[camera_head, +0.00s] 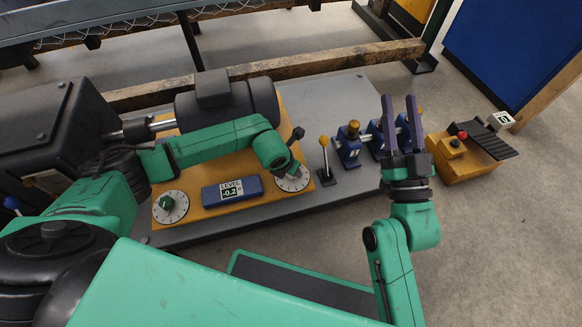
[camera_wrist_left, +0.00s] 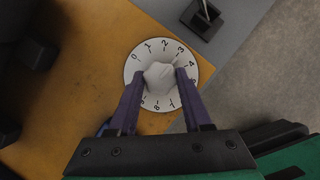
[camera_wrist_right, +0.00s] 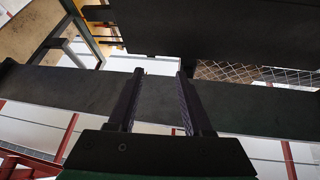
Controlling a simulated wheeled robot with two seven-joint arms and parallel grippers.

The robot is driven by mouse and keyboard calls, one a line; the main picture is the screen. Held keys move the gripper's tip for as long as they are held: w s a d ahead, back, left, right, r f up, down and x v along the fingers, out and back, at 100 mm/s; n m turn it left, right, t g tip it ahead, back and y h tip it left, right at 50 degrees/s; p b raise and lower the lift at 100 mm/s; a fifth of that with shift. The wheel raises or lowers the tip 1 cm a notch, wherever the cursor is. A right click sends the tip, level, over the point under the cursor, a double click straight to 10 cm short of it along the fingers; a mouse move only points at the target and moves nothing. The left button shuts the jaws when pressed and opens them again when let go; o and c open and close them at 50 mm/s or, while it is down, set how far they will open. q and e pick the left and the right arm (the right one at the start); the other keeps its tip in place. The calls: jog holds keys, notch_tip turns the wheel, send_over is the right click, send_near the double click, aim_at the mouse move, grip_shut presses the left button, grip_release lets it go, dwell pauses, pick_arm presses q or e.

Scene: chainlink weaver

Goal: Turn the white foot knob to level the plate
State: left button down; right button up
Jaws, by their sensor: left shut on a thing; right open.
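The white foot knob (camera_wrist_left: 160,77) sits in the middle of a white numbered dial (camera_wrist_left: 144,55) in the left wrist view. My left gripper (camera_wrist_left: 158,76) is shut on it from both sides. In the head view the same dial (camera_head: 292,181) shows at the plate's right front corner, with my left gripper (camera_head: 285,168) over it and the knob hidden. The orange-yellow plate (camera_head: 205,222) carries a blue level display (camera_head: 232,191) that reads -0.2. My right gripper (camera_head: 402,126) is raised, open and empty.
A black motor (camera_head: 230,103) stands on the back of the plate. A yellow-topped lever (camera_head: 325,158) and blue blocks (camera_head: 348,147) stand right of it on the grey base. A yellow box (camera_head: 462,165) lies on the floor at right. A timber beam (camera_head: 290,67) runs behind.

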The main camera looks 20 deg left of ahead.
pick_arm(q)
jog(key=shift+n, duration=0.3)
pick_arm(e)
jog(key=shift+g+h, duration=0.3)
jog(key=shift+g, duration=0.4)
jog(key=shift+s+a+f, duration=0.1)
jog(key=shift+a+f, duration=0.05)
jog(key=shift+f, duration=1.1)
jog(key=shift+s+a+f, duration=0.1)
jog(key=shift+a+f, duration=0.05)
jog(key=shift+f, duration=1.1)
pick_arm(q)
jog(key=shift+c, duration=1.7)
grip_release()
jog(key=shift+r, duration=0.1)
